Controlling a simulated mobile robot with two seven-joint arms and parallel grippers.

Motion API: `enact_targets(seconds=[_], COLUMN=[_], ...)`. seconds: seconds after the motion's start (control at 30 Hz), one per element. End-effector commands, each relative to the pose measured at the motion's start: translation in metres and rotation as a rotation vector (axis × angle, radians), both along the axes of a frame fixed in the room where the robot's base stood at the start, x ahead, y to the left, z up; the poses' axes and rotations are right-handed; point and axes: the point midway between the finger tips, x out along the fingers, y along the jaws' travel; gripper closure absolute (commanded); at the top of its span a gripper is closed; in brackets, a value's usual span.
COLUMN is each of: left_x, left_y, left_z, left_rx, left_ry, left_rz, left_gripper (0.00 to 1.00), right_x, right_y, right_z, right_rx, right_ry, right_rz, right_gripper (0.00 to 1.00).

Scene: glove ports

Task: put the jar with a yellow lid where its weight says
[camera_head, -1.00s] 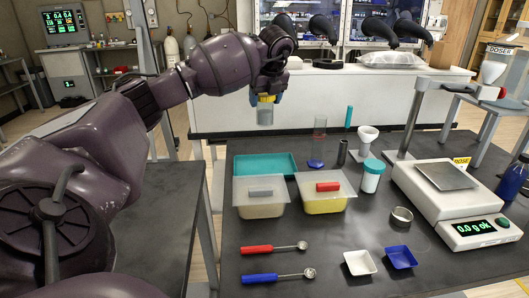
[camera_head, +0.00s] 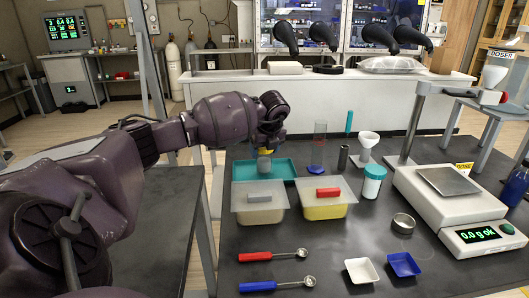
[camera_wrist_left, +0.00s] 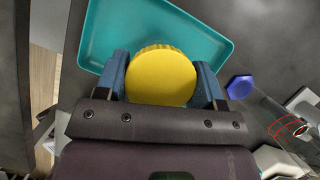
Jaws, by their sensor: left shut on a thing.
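The jar with a yellow lid (camera_head: 264,163) is clear-bodied and upright, held by my left gripper (camera_head: 266,150) over the teal tray (camera_head: 286,166). In the left wrist view the yellow lid (camera_wrist_left: 161,76) sits between the two blue fingers of my left gripper (camera_wrist_left: 163,82), with the teal tray (camera_wrist_left: 215,52) beneath. Whether the jar touches the tray I cannot tell. The scale (camera_head: 448,181) stands at the right with an empty pan, and its display (camera_head: 478,234) reads 0.0 g ok. My right gripper is not in view.
Two lidded tubs, one with a grey handle (camera_head: 260,211) and one with a red handle (camera_head: 325,207), stand in front of the tray. A teal-capped white jar (camera_head: 373,184), a metal ring (camera_head: 403,223), a white dish (camera_head: 360,270), a blue dish (camera_head: 403,265) and two spoons lie around.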

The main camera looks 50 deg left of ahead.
Motion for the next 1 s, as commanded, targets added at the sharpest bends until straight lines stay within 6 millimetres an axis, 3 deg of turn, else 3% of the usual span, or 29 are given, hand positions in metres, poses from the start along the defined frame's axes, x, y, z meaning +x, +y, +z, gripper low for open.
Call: enact_targets(seconds=[0.1,0.47,0.5,0.67,1.0], left_x=[0.0001,0.0000,-0.0001,0.0000,0.0002], left_y=[0.0002,0.0003,0.0003,0.0003,0.0003], left_z=[-0.0100,-0.0125,-0.0134,-0.0127,-0.0086], left_rx=[0.000,0.001,0.000,0.000,0.000], left_ry=[0.000,-0.001,0.000,0.000,-0.003], left_rz=[0.001,0.001,0.001,0.001,0.001], left_gripper=[0.65,0.65,0.36,0.12,0.12], right_x=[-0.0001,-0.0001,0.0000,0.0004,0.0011], right_y=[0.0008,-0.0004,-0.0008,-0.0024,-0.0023], right_z=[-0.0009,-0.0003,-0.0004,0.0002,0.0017], right_rx=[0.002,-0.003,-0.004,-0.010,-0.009], right_ry=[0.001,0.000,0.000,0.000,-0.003], right_rz=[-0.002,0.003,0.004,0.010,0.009], right_gripper=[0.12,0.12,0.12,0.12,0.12])
